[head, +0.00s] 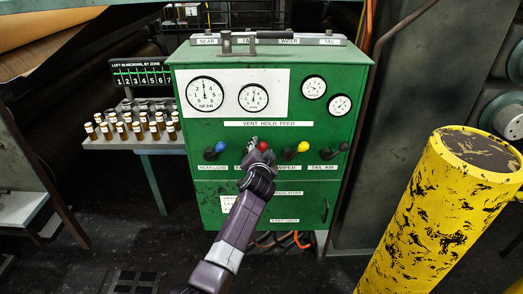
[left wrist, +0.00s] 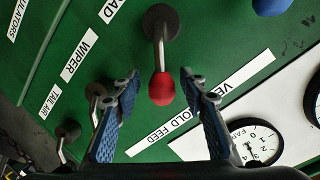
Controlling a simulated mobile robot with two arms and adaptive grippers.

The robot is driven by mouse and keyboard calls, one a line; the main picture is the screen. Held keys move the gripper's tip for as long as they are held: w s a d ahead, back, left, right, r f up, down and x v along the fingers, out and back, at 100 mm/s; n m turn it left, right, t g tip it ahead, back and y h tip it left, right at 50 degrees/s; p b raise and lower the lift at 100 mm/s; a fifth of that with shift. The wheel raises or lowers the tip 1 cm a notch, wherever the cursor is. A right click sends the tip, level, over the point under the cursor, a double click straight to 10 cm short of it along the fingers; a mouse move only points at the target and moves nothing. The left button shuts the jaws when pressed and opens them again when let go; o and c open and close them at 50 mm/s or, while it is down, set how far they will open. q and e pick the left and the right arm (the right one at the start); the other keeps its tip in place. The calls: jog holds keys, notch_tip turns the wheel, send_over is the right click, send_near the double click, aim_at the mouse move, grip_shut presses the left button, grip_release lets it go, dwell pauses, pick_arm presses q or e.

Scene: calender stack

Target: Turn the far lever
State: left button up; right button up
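The far lever has a red knob (head: 262,146) on the front of a green control panel (head: 330,128). The label under it is mostly hidden by my arm. My left gripper (head: 257,150) is in front of this lever. In the left wrist view, the left gripper (left wrist: 160,92) is open, and the red knob (left wrist: 161,88) lies between its fingertips with gaps on both sides. The lever's metal shaft (left wrist: 159,50) leads to a dark round base on the panel. My right gripper is not in view.
A blue-knobbed lever (head: 219,146) stands left of the red one, a yellow-knobbed lever (head: 302,147) and a black one (head: 342,147) right. Gauges (head: 206,94) sit above. A yellow post (head: 438,210) stands front right. A table (head: 160,146) with small bottles is left.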

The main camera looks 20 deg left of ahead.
pick_arm(q)
jog(key=v, duration=1.2)
dwell(0.3)
